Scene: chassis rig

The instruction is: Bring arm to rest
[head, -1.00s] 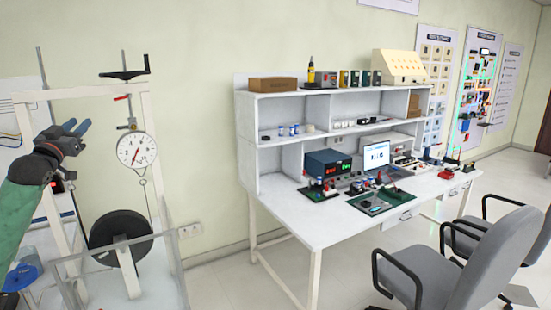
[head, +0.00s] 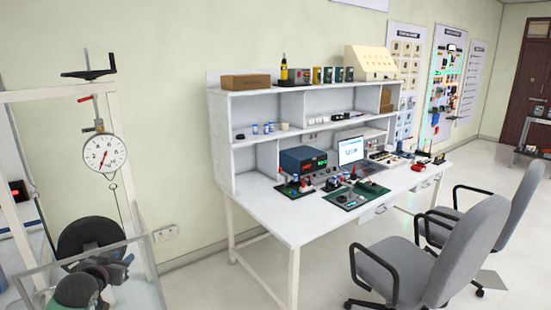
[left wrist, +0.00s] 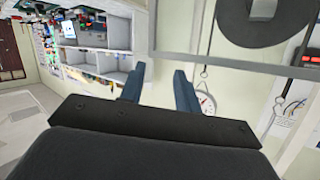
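My left arm shows at the lower left of the head view, low and partly cut off by the bottom edge. My left gripper (head: 118,264) is dark there, in front of the black wheel of the test rig, and its fingers are hard to make out. In the left wrist view the two blue fingers (left wrist: 159,72) stand apart with nothing between them, so the gripper is open and empty. My right arm and gripper are in neither view.
The white rig frame with a round dial gauge (head: 104,153), a black wheel (head: 88,234) and a clear-walled box (head: 140,285) stands close to my left arm. A white workbench (head: 290,222) with shelves and instruments is at centre. Grey chairs (head: 455,255) stand at right.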

